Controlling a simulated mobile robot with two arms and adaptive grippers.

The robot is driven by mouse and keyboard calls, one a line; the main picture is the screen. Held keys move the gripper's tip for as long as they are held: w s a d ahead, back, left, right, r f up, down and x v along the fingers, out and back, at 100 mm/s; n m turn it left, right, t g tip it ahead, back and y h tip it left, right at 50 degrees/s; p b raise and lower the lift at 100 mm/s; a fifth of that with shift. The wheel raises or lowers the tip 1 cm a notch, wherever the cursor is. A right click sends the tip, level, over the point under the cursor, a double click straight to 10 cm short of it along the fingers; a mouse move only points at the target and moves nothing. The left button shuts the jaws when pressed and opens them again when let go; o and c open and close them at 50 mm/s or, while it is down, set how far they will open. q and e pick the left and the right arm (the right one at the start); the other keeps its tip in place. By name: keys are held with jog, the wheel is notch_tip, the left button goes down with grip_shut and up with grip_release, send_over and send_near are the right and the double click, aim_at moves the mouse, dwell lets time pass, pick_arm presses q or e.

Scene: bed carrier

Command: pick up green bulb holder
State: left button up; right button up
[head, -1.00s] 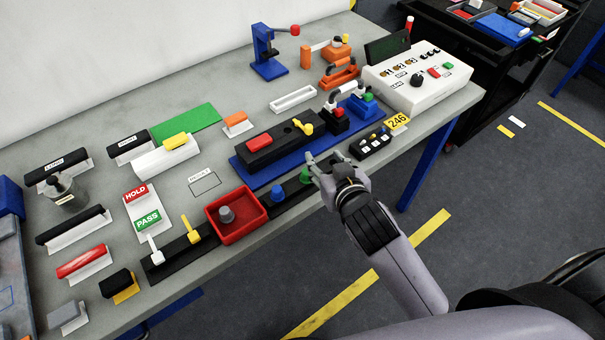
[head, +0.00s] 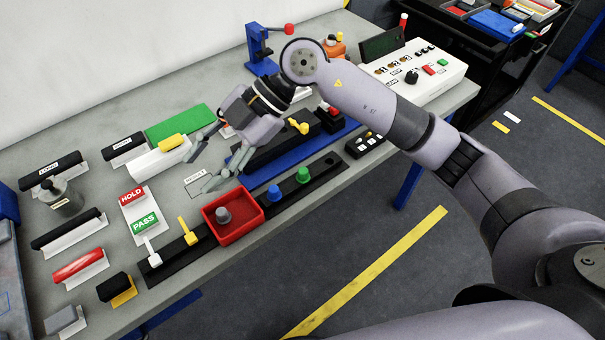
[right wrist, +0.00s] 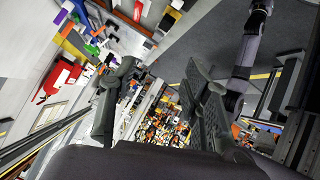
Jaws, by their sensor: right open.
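The green bulb holder (head: 303,174) stands upright on a long black strip (head: 327,168) near the table's front edge, to the right of a blue one (head: 274,191). My right gripper (head: 199,171) is open and empty, its fingers apart above the table near the printed rectangle, well to the left of the green holder. In the right wrist view both fingers (right wrist: 155,105) are spread with nothing between them. I cannot make out the green holder in that tilted view. My left gripper is not in view.
A red tray (head: 243,230) with a grey knob (head: 223,214) lies left of the blue holder. A blue base (head: 257,175) with a black block is behind the strip. My right arm passes over the table's right part. A white control box (head: 440,75) stands at the right.

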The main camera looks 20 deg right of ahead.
jog(key=w+d+f+m+t+h, duration=0.25)
jog(key=w+d+h, duration=0.3)
jog(key=d, duration=0.45)
jog(key=m+h+p, duration=0.4)
jog(key=h, duration=0.1)
send_over(303, 170)
jog(key=f, duration=1)
jog(key=shift+s+d, duration=0.25)
jog(key=shift+a+f+p, duration=0.1)
jog(key=shift+f+p, duration=0.25)
jog(key=shift+f, duration=0.25)
notch_tip(303, 170, down, 4)
jog(key=shift+w+a+r+p, duration=0.15)
jog(key=shift+p, duration=0.55)
jog(key=shift+f, duration=0.3)
jog(key=shift+c, duration=0.4)
grip_shut()
jog(key=shift+r, duration=0.15)
